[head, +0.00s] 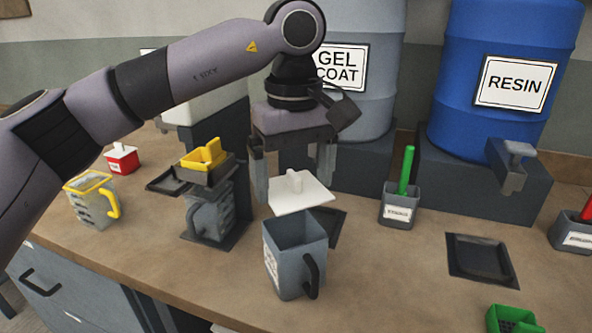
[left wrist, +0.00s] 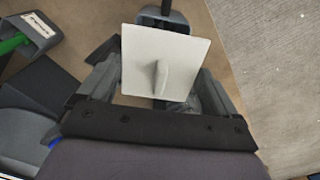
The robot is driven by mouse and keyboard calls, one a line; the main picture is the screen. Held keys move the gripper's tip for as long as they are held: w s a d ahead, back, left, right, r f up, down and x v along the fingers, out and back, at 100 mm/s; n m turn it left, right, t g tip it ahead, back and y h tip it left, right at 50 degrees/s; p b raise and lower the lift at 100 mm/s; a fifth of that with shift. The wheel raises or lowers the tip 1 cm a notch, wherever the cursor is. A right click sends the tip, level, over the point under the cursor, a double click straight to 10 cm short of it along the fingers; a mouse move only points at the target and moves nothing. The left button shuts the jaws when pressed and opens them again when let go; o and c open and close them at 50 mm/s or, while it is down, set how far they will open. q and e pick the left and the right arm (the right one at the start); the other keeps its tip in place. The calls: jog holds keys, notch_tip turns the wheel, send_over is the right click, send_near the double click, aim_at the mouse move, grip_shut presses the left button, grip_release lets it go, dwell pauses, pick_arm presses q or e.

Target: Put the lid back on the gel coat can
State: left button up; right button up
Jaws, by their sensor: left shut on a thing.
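The white square lid (head: 300,193), with a raised white grip on top, is held by my left gripper (head: 292,183). The lid also shows in the left wrist view (left wrist: 148,45), between the fingers and hiding the fingertips. The gel coat can appears to be the grey square can (head: 288,246) with a dark handle and an open top; its side label is too small to read. The lid is above and slightly behind the can's opening, apart from it. In the left wrist view the can (left wrist: 150,14) is partly hidden behind the lid. My right gripper is not in view.
A grey holder with a green-handled tool (head: 398,213) stands right of the can. Another grey jug (head: 208,217) and a yellow-rimmed jug (head: 92,207) stand left. A dark tray (head: 478,258) lies right. Behind are the GEL COAT drum (head: 378,95) and blue RESIN drum (head: 450,75).

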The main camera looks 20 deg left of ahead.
pick_arm(q)
jog(key=shift+f+b, duration=0.7)
jog(key=shift+f, duration=0.25)
jog(key=shift+f+b, duration=0.85)
jog(key=shift+f, duration=0.05)
jog(key=shift+f+b, duration=0.5)
jog(key=shift+f, duration=0.5)
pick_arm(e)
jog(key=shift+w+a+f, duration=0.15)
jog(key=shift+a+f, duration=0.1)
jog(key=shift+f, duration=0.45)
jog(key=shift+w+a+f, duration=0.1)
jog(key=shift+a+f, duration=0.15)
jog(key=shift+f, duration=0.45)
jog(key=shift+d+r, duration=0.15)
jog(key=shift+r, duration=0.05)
pick_arm(q)
jog(key=shift+f+p, duration=0.15)
jog(key=shift+p, duration=0.35)
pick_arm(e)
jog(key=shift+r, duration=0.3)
pick_arm(q)
jog(key=o, duration=0.8)
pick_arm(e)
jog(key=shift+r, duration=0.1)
